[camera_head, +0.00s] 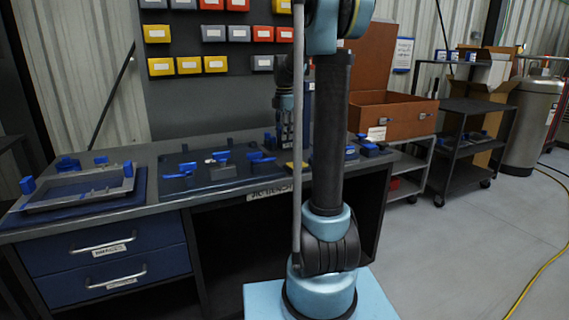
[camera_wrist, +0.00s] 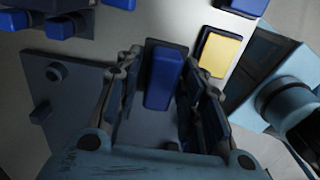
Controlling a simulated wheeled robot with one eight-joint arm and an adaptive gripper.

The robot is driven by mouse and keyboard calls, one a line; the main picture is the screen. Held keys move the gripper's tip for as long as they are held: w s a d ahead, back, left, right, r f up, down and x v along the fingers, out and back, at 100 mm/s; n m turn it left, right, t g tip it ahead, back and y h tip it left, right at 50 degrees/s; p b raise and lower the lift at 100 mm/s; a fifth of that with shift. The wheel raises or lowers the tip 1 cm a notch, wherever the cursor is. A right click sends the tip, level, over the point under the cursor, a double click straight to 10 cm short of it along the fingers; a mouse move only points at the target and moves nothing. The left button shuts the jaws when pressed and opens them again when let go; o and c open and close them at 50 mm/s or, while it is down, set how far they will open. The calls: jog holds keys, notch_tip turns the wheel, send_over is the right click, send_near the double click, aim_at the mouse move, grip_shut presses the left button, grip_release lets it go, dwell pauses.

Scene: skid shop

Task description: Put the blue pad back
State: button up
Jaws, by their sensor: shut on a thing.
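In the wrist view, my gripper (camera_wrist: 167,68) is shut on a blue pad (camera_wrist: 161,84), with one dark finger on each side of it. The pad's far end shows between the fingers. A dark plate (camera_wrist: 62,85) with small pegs lies below and to the left. In the head view, my gripper (camera_head: 284,128) hangs over the workbench, partly hidden behind my own arm. I cannot make out the held pad there.
The workbench (camera_head: 160,155) carries a dark fixture plate (camera_head: 205,178) with blue clamps and a grey frame (camera_head: 80,192) on a blue mat. A yellow-topped block (camera_wrist: 222,55) lies close by on the right. A brown case (camera_head: 395,115) stands on a cart further right.

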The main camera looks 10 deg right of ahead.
aim_at(284, 161)
notch_tip(284, 161, down, 10)
jog(key=shift+a+r, duration=0.1)
jog(key=shift+r, duration=0.05)
dwell(0.5)
jog(key=shift+s+f, duration=0.25)
jog(key=shift+f, duration=0.25)
jog(key=o, duration=1.1)
jog(key=shift+c, duration=0.2)
jog(key=shift+o, duration=0.2)
jog(key=shift+w+f, duration=0.15)
jog(key=shift+f, duration=0.05)
jog(key=shift+r, duration=0.1)
jog(key=shift+r, duration=0.1)
